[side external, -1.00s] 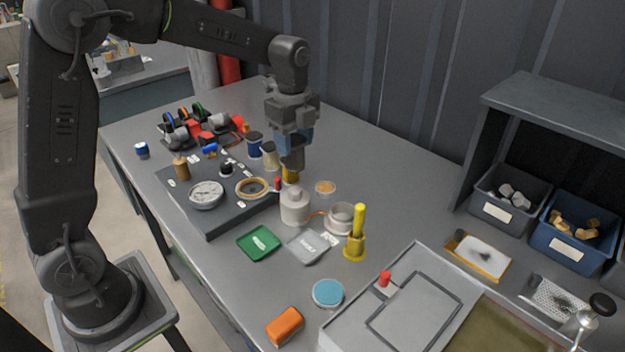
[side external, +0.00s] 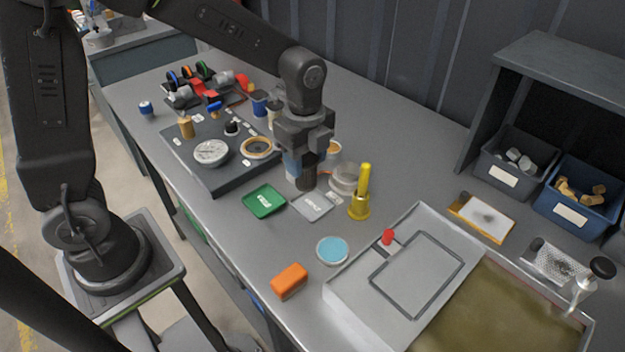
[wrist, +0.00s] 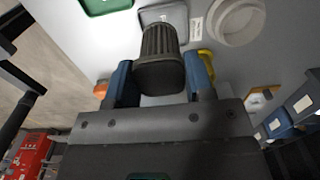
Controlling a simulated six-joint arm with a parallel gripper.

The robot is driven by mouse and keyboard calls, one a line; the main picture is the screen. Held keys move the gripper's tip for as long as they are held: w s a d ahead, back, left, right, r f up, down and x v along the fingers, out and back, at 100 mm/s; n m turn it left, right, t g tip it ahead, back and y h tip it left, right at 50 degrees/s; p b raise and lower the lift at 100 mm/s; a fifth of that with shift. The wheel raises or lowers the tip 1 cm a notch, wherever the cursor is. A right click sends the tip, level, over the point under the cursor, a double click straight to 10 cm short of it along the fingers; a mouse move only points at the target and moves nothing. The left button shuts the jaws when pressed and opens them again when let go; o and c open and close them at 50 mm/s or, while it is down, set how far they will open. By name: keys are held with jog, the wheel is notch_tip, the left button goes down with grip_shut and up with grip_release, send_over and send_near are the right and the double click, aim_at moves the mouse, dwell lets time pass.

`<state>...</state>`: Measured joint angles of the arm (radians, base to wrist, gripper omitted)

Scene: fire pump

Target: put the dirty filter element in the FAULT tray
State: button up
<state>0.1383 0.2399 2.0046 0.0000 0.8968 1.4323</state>
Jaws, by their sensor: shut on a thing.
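The dirty filter element, a dark pleated cylinder (wrist: 161,48), is clamped between the two blue fingers of my gripper (wrist: 160,82). In the side view my gripper (side external: 305,170) holds the dark element (side external: 307,183) low, by the back edge of a small grey tray (side external: 314,208). In the wrist view the element overlaps part of that grey tray (wrist: 178,18). A green tray (side external: 264,201) lies just left of it. Both trays carry labels that I cannot read with certainty. Whether the element touches anything below is unclear.
A white round cup (side external: 345,180) and a yellow post (side external: 361,192) stand close right of my gripper. The dark plate with parts (side external: 225,176) lies to the left. A blue-topped disc (side external: 332,250) and an orange block (side external: 289,281) are in front.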

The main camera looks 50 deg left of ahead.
aim_at(313, 187)
jog(key=shift+w+d+f, duration=0.2)
jog(key=shift+d+f, duration=0.3)
jog(key=shift+d, duration=0.25)
jog(key=shift+f, duration=2)
jog(key=shift+f, duration=0.2)
jog(key=o, duration=0.9)
jog(key=shift+o, duration=0.2)
